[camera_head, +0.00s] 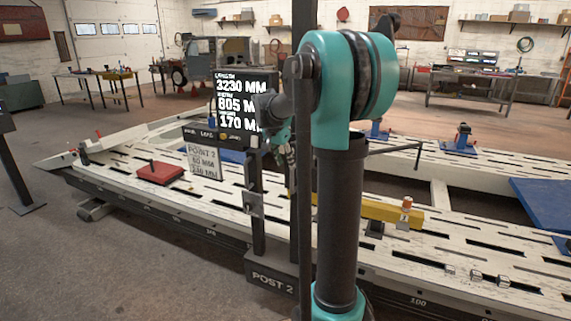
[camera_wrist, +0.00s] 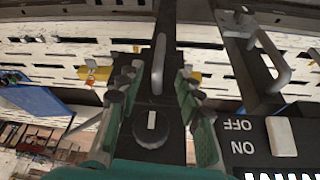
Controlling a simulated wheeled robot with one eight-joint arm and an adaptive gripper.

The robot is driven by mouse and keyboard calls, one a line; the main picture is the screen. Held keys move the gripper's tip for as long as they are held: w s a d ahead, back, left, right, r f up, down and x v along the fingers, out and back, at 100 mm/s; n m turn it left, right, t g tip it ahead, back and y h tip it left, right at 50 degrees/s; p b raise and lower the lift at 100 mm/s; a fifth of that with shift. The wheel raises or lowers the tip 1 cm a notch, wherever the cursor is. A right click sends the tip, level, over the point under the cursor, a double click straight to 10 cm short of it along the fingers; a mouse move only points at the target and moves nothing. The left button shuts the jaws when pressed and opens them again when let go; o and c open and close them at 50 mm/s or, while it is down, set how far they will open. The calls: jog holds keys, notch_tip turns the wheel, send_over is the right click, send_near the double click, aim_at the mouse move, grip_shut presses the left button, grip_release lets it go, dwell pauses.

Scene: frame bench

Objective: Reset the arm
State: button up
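My gripper (camera_wrist: 157,82) is open in the wrist view, its two green and grey fingers apart. Between and beyond the fingers are a dark panel with a round black knob (camera_wrist: 150,128) bearing a white mark, and a grey bar handle (camera_wrist: 158,64). I see no finger closed on either; whether they touch anything is unclear. My teal and black arm (camera_head: 340,180) stands bent in the head view, in front of the post marked POST 2 (camera_head: 272,281). It largely hides the gripper there.
A lit display (camera_head: 238,100) with millimetre readings sits close left of my arm. A white switch (camera_wrist: 281,136) marked ON and OFF is right of my gripper. The slotted white frame bench (camera_head: 460,240) spreads around, carrying a red block (camera_head: 160,172) and a yellow beam (camera_head: 385,210). Floor at left is open.

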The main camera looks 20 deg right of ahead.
jog(key=s+a+f+n+y, duration=0.1)
jog(key=s+a+f+n, duration=0.1)
jog(key=s+f, duration=0.4)
jog(key=s+a+f+n+t+y, duration=0.1)
jog(key=s+a+f+n, duration=0.2)
jog(key=s, duration=1.1)
jog(key=s+a+f+n+y, duration=0.1)
jog(key=s+a+f+n, duration=0.2)
jog(key=s+f, duration=0.7)
jog(key=s+n, duration=0.1)
jog(key=n, duration=0.1)
jog(key=shift+n+y, duration=0.3)
jog(key=shift+w, duration=0.1)
